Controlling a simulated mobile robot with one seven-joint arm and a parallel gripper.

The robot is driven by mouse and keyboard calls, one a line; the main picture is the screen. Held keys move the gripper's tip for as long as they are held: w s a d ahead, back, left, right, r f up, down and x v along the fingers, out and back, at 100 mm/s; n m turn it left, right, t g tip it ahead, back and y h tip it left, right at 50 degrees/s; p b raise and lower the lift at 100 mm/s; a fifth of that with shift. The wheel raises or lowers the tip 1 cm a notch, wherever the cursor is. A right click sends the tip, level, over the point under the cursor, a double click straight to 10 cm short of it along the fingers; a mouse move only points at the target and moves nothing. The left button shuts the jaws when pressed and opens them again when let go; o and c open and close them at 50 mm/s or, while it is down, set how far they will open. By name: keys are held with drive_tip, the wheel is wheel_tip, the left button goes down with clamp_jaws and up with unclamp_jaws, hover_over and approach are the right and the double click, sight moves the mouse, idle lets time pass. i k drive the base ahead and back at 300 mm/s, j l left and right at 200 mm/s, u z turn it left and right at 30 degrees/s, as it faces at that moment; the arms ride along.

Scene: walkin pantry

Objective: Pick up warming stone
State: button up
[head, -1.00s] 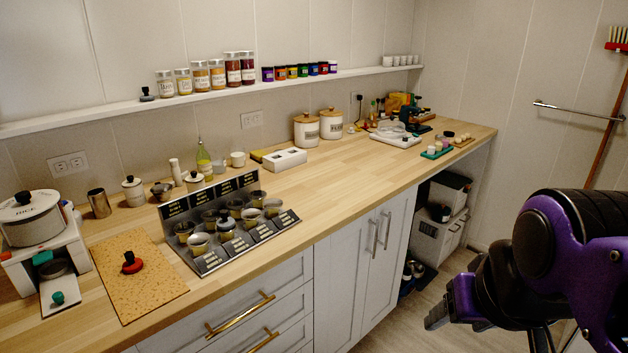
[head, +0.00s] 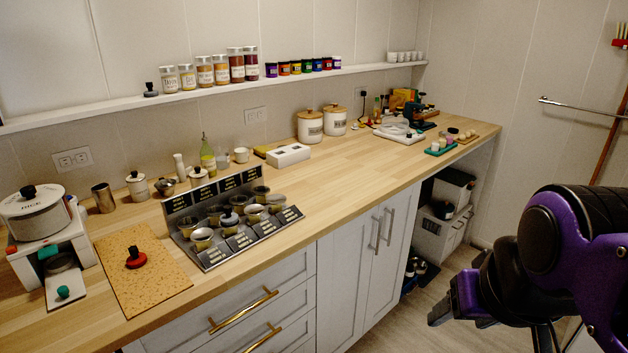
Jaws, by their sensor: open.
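I cannot tell for sure which item is the warming stone; no label for it is readable. A red disc with a black knob (head: 136,258) lies on the speckled cork board (head: 165,287) at the counter's near left. A small green-knobbed piece (head: 64,292) sits on a white plate left of the board. My gripper (head: 462,303), purple and black, is at the lower right, in front of the cabinets and away from the counter items. It is open and nothing shows in it; its fingertips are partly hidden by my arm.
A tiered rack (head: 240,232) of small cups stands mid-left on the wooden counter (head: 360,185). A white pot (head: 32,214) stands on a stand at far left. Canisters (head: 310,126) stand at the back wall below a jar shelf (head: 200,92). The counter's middle front is clear.

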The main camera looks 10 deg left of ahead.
sight(229, 218)
drive_tip(key=u, duration=0.7)
